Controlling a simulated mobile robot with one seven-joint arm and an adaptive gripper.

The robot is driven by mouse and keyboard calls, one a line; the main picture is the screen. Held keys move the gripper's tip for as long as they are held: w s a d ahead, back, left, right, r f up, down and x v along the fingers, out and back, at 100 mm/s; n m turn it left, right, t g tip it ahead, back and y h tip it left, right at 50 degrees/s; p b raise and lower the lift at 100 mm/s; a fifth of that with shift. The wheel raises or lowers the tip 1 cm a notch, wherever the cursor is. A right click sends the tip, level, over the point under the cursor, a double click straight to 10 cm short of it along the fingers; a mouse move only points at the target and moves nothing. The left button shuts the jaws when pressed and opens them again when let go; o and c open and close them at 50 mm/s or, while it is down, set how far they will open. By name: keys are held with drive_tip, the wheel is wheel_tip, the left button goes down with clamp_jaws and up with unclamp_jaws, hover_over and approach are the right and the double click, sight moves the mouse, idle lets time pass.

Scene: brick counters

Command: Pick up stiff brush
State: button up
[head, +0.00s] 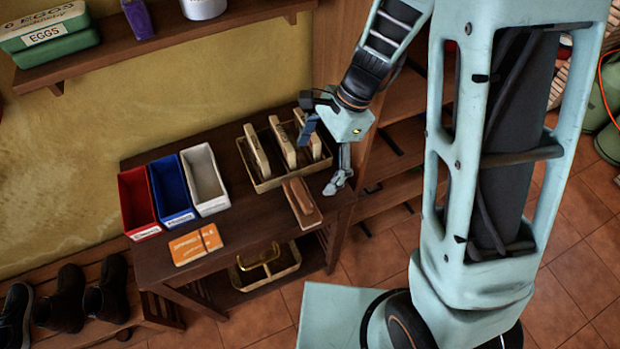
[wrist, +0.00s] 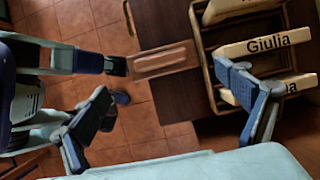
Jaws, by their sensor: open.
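The stiff brush appears to be the brown wooden block (head: 302,200) lying on the dark wooden table, close to its front right edge. It also shows in the wrist view (wrist: 162,60), top middle, with its long shape running across the picture; its bristles are hidden. My gripper (head: 326,158) is open and empty above the right end of the table, behind and to the right of the brush. In the wrist view my gripper's (wrist: 170,101) two fingers are spread wide, and the brush lies beyond the gap between them, apart from both.
A tray (head: 262,185) with several upright name blocks stands right behind the brush, close to my gripper. Wooden shelves (head: 395,160) rise to the right. The table's front middle is clear.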

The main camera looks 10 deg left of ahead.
sight(302, 192)
drive_tip(key=x, duration=0.5)
drive_tip(key=shift+a+f, duration=0.2)
drive_tip(key=shift+f, duration=0.05)
drive_tip(key=shift+d+x, duration=0.1)
drive_tip(key=shift+x, duration=1.2)
drive_tip(key=shift+d+x, duration=0.15)
drive_tip(key=shift+x, duration=1.15)
drive_tip(key=shift+f, duration=0.1)
drive_tip(key=c, duration=1.4)
